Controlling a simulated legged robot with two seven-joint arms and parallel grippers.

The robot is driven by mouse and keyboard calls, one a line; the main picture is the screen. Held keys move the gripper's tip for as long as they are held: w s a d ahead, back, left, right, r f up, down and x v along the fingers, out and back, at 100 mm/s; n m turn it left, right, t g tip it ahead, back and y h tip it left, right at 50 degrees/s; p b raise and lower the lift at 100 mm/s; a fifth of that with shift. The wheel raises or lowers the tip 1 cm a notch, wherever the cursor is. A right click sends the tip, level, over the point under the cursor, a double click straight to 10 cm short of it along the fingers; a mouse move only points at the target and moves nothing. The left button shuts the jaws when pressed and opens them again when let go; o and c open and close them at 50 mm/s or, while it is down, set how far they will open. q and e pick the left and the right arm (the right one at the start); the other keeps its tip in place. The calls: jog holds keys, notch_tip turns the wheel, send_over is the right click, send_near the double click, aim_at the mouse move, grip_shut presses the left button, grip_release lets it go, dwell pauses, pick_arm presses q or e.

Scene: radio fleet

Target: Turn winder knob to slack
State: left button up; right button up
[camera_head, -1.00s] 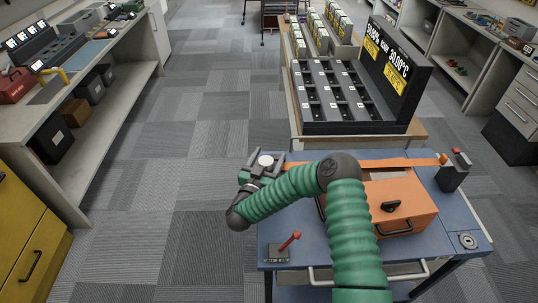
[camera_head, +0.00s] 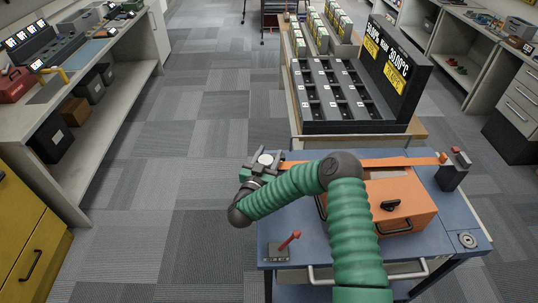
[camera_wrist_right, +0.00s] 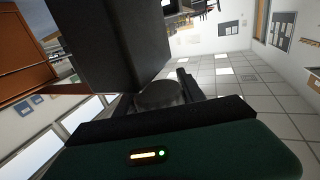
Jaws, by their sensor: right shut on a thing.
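The winder knob (camera_head: 265,158) is a light grey round disc at the far left corner of the blue table. My right gripper (camera_head: 264,164) is shut on it, with my green arm reaching in from the front right. In the right wrist view the knob (camera_wrist_right: 160,95) shows as a grey cylinder between the dark fingers, beside a large black block (camera_wrist_right: 115,45). An orange strap (camera_head: 395,163) runs from the winder side across the orange case (camera_head: 408,192) to the right. My arm hides part of the case. My left gripper is not in view.
The blue table (camera_head: 455,215) also bears a small base with a red lever (camera_head: 290,241) at the front left and a dark post (camera_head: 453,172) at the right. A black compartment rack (camera_head: 345,95) stands behind. Carpet floor to the left is clear.

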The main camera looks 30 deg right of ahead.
aim_at(259, 158)
jog(key=shift+r+t, duration=0.1)
jog(key=shift+t, duration=0.2)
